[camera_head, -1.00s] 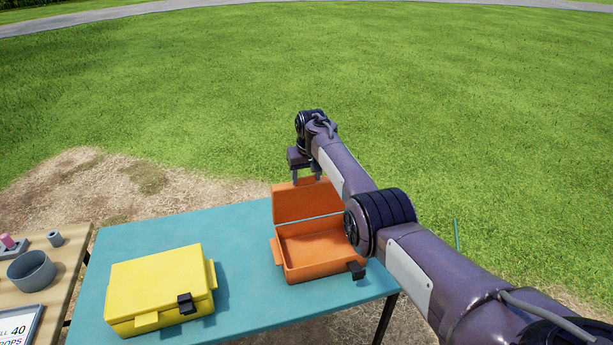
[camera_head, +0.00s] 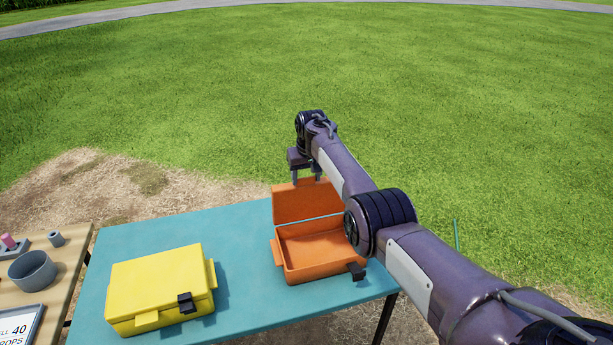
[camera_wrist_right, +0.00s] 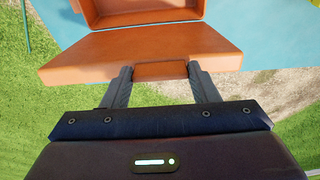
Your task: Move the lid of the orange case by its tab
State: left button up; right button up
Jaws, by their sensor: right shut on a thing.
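The orange case (camera_head: 318,262) stands open on the blue-green table, and its inside looks empty. Its lid (camera_head: 306,203) is raised at the far side, tilted up from the case. In the right wrist view the lid (camera_wrist_right: 150,50) has an orange tab (camera_wrist_right: 160,70) on its edge. My right gripper (camera_head: 306,178) is above the lid's upper edge. In the right wrist view its fingers (camera_wrist_right: 160,75) are on both sides of the tab, shut on it. My left gripper is in neither view.
A closed yellow case (camera_head: 160,285) stands left of the orange one on the blue-green table (camera_head: 235,225). A wooden table (camera_head: 62,280) at the far left holds a grey bowl (camera_head: 32,270), small items and a sign. My right arm spans the right side.

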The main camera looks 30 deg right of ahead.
jog(key=shift+w+r, duration=0.1)
jog(key=shift+r, duration=0.05)
jog(key=o, duration=1.4)
jog(key=b+v, duration=0.1)
jog(key=v, duration=0.6)
jog(key=shift+s+r, duration=0.2)
jog(key=shift+r, duration=0.15)
